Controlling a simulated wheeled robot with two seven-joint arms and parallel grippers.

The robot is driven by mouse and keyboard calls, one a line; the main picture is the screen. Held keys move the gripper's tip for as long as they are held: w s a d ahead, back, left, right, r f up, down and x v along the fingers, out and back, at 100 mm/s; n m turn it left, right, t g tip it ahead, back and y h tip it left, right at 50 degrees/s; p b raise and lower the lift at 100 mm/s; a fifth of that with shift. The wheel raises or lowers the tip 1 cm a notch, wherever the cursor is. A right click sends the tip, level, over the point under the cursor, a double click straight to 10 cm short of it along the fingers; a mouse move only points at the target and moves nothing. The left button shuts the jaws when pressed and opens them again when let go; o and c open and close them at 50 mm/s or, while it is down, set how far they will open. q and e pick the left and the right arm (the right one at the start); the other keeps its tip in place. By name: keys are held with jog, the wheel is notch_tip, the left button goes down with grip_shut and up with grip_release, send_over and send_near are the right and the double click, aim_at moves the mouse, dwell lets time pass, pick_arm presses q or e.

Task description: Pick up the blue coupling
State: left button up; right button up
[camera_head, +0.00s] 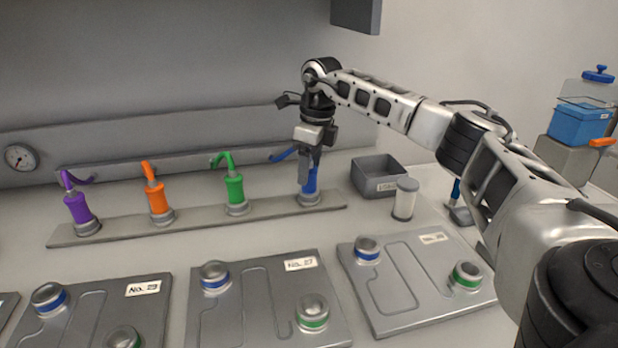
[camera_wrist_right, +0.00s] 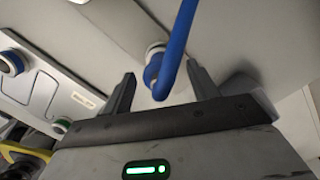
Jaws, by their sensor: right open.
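The blue coupling (camera_head: 310,179) stands at the right end of a grey rail, with a blue hose curving from its top. It also shows in the right wrist view (camera_wrist_right: 152,75), between the two fingers, with the hose crossing in front of it. My right gripper (camera_head: 305,170) points down at the coupling from above; its fingers hide part of it. In the wrist view the right gripper (camera_wrist_right: 160,88) is open, with its fingers on either side of the coupling and gaps showing. My left gripper is not in view.
Green (camera_head: 235,190), orange (camera_head: 156,197) and purple (camera_head: 78,208) couplings stand along the same rail (camera_head: 120,228). A grey bin (camera_head: 379,185) and a white cylinder (camera_head: 404,199) are right of the gripper. Grey plates (camera_head: 265,280) with banded ports lie in front.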

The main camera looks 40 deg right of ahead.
aim_at(310, 187)
notch_tip(310, 187, down, 3)
jog(key=shift+w+a+r, duration=0.1)
jog(key=shift+r, duration=0.05)
jog(key=shift+f, duration=0.35)
jog(key=c, duration=1.2)
jog(key=shift+o, duration=0.2)
jog(key=shift+w, duration=0.1)
